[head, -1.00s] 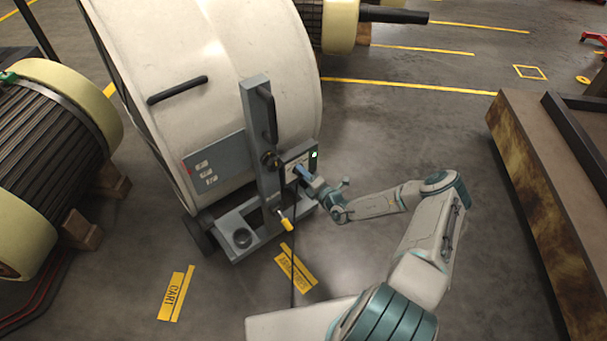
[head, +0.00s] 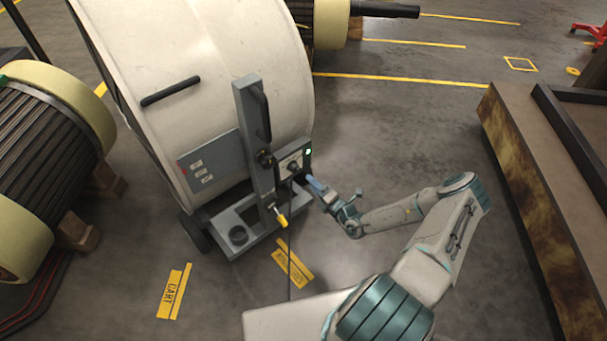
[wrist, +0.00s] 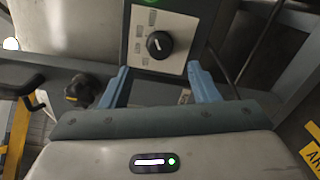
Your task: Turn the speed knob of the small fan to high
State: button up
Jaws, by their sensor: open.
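The fan (head: 215,50) is a big off-white drum on a grey wheeled cart. Its control box (head: 293,163) is on the cart's upright, with a lit green lamp (head: 308,151). The black speed knob (wrist: 159,44) sits on a pale labelled plate in the wrist view, with a short white mark on its face. The labels are too small to read. My gripper (wrist: 159,69) is open, with its two blue fingers apart below the knob and nothing between them. In the head view my gripper (head: 309,181) is just right of and below the box, apart from the knob.
A black star-shaped handle (wrist: 81,89) is left of the fingers. A yellow-tipped lever (head: 282,220) and a hanging cable are below the box. A rotor (head: 50,150) stands left, a brown bench (head: 530,160) right.

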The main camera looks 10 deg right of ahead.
jog(key=v, duration=0.5)
dwell(0.4)
